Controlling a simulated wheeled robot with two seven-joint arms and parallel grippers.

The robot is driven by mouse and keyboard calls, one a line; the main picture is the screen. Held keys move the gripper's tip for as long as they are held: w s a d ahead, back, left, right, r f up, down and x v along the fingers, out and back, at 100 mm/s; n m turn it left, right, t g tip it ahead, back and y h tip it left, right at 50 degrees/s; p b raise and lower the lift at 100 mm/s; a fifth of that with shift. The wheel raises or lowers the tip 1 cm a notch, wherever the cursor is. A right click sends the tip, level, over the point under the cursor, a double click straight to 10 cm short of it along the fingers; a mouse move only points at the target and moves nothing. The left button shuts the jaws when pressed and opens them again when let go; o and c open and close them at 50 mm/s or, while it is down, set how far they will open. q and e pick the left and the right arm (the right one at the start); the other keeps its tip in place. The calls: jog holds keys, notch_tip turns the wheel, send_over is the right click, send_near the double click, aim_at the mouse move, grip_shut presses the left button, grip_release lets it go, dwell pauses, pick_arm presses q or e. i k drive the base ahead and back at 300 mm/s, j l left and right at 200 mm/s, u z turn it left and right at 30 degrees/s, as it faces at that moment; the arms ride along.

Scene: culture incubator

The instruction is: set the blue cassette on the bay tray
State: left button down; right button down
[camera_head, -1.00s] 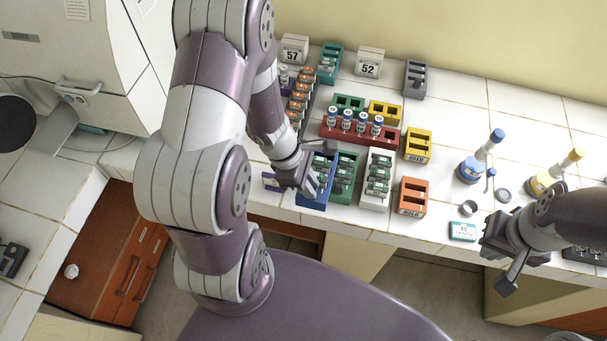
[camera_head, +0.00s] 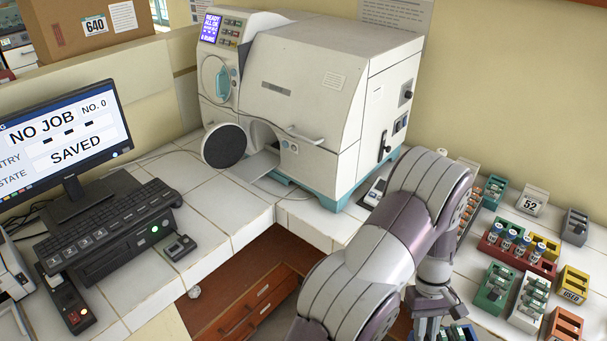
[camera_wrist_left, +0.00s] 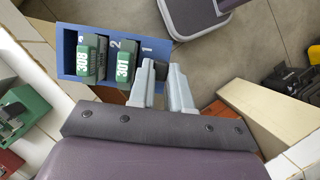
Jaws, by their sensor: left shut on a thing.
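The blue cassette (camera_wrist_left: 68,48) is a slotted block with numbered slots; two green-grey capped pieces marked 308 and 301 sit in it. In the head view only part of the cassette (camera_head: 459,331) shows at the bottom edge. My left gripper (camera_wrist_left: 162,75) is shut on the cassette at its slot 1 end; a dark piece shows between the fingers. My right gripper is out of view.
A green rack (camera_head: 493,290), a white rack (camera_head: 528,303) and a red rack (camera_head: 510,246) with vials stand right of my left gripper. The monitor (camera_head: 65,140) and keyboard (camera_head: 105,218) are at left. The tiled counter before the tray is clear.

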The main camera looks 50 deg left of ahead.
aim_at(258, 164)
jog(key=i+j+u, duration=0.1)
jog(key=j+u, duration=0.15)
jog(key=j, duration=0.2)
jog(key=i+j+u, duration=0.2)
jog(key=j, duration=0.25)
jog(key=j+u, duration=0.25)
jog(key=j, duration=0.2)
